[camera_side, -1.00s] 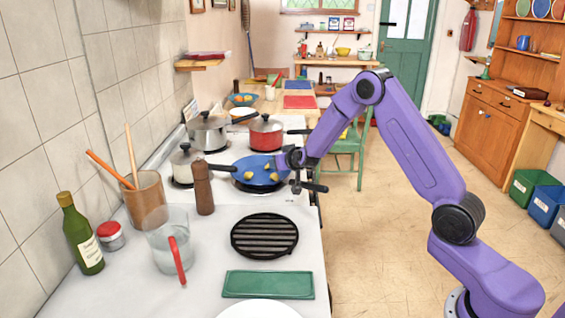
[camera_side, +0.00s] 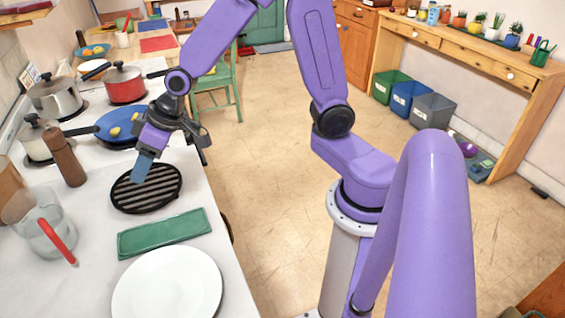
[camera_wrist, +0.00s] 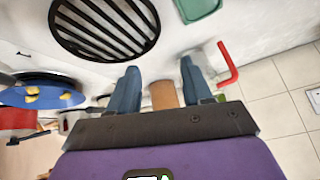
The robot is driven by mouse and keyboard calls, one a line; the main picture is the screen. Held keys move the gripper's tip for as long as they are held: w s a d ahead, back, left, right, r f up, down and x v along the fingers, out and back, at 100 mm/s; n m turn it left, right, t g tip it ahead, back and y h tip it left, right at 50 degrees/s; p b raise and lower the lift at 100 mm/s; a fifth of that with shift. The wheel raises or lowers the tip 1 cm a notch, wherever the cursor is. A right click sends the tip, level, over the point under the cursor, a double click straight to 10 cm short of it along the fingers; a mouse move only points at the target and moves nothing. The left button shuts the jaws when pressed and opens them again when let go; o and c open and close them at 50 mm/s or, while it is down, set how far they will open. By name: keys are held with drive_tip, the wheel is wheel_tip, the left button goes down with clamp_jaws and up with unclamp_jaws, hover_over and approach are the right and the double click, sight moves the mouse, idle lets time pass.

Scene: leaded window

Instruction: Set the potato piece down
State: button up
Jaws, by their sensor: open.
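My gripper (camera_side: 142,172) hangs fingers-down over the black ribbed grill plate (camera_side: 168,200) in the side view. Its two blue-grey fingers are apart in the wrist view (camera_wrist: 158,75), with no potato between them. Yellow potato pieces (camera_side: 116,131) lie in the blue pan (camera_side: 128,126) on the stove behind the gripper. Potato pieces (camera_wrist: 46,92) also show in the blue pan (camera_wrist: 70,99) at the left of the wrist view. The grill plate (camera_wrist: 72,30) is at the top left there, and no piece shows on its visible part.
A green tray (camera_side: 165,234) and a white plate (camera_side: 168,287) lie in front of the grill plate. A pepper mill (camera_side: 67,160) and a glass jug with red handle (camera_side: 38,222) stand to the left. A red pot (camera_side: 124,85) and steel pot (camera_side: 56,97) stand behind.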

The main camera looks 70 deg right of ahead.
drive_tip(key=s+r+n+g, duration=0.1)
drive_tip(key=s+n+g, duration=0.25)
drive_tip(key=s, duration=1.15)
drive_tip(key=s+d+n+g+h, duration=0.1)
drive_tip(key=s+d+n, duration=0.1)
drive_tip(key=s+d, duration=0.2)
drive_tip(key=s+d+n+h, duration=0.2)
drive_tip(key=s+d, duration=0.2)
drive_tip(key=s, duration=0.4)
drive_tip(key=shift+s+r+g, duration=0.3)
drive_tip(key=shift+r+g, duration=0.05)
drive_tip(key=shift+o, duration=0.4)
drive_tip(key=shift+a, duration=0.1)
